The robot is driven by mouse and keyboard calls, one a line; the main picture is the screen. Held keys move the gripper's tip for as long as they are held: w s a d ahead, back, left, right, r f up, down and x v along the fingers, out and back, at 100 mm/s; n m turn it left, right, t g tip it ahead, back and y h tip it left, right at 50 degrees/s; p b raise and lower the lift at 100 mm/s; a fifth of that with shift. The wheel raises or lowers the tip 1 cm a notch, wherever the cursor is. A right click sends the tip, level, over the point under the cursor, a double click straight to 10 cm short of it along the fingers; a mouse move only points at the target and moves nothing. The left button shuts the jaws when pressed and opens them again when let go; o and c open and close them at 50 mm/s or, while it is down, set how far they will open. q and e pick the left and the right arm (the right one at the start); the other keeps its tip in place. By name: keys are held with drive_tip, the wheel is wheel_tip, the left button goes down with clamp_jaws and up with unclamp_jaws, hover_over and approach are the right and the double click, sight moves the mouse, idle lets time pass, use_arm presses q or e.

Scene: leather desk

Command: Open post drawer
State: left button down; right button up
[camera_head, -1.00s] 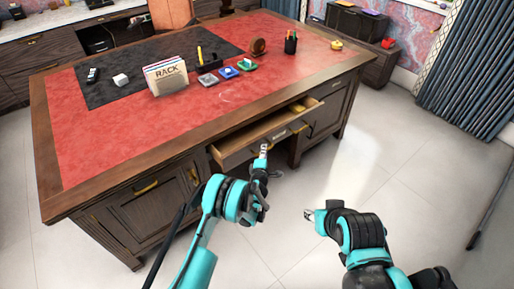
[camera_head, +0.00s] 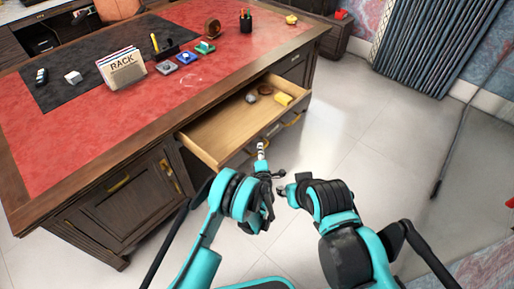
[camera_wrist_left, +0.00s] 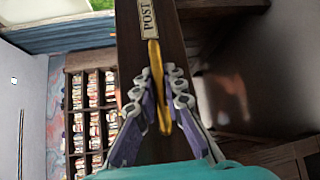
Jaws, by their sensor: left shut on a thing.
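The post drawer (camera_head: 222,128) is pulled well out of the desk (camera_head: 120,150), so its pale wooden inside shows in the head view. The left wrist view shows its dark front with a "POST" label (camera_wrist_left: 148,18) and a long brass handle (camera_wrist_left: 154,55). My left gripper (camera_head: 262,152) is at the drawer front. In the left wrist view its fingers (camera_wrist_left: 166,96) are closed around the handle. My right gripper (camera_head: 281,190) is beside the left one, away from the drawer; its fingers are too small to judge.
A yellow block (camera_head: 283,99) and small dark items lie inside the drawer. Pale floor (camera_head: 370,160) is clear to the right.

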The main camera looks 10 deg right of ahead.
idle(0.3)
use_arm(q)
drive_tip(key=c, duration=1.9)
unclamp_jaws()
drive_tip(key=shift+o, duration=0.2)
